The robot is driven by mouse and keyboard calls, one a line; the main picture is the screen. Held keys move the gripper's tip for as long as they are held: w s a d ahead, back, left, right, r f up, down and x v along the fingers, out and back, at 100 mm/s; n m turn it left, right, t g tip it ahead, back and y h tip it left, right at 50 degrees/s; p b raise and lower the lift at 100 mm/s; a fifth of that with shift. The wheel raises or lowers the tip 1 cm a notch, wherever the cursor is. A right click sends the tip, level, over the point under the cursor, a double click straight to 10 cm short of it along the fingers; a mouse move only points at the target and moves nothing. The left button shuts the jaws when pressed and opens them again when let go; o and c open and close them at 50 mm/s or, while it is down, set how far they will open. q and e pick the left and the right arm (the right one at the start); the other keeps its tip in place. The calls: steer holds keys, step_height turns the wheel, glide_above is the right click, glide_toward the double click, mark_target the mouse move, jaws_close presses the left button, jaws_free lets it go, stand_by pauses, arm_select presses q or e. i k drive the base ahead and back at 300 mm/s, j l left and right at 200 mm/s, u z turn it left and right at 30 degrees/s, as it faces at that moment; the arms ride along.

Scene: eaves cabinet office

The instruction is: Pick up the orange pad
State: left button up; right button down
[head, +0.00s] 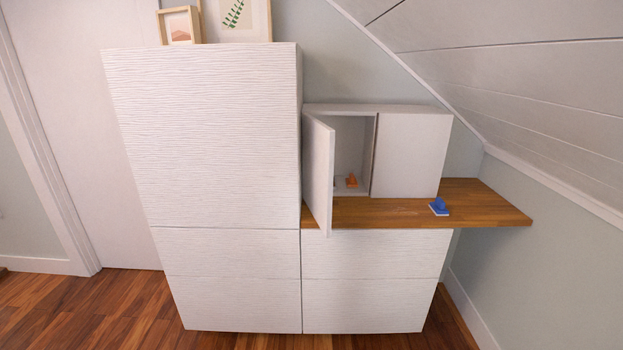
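The small orange pad (351,181) sits inside the small white cabinet (410,153), on its floor in the left compartment. It is partly in shade, and its exact shape is too small to tell. The compartment's door (319,176) stands open, swung out toward me on the left. The right half of the cabinet front is closed. Neither of my grippers shows in the head view.
A tall white cabinet (205,135) stands close left of the open door. A sloped ceiling (530,90) comes down on the right. The wooden floor (80,310) is clear at the left.

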mark_target(352, 183)
steer(key=k+l, duration=0.1)
steer(key=l, duration=0.15)
steer(key=i+j, duration=0.1)
steer(key=i, duration=0.85)
steer(key=j+u, duration=0.05)
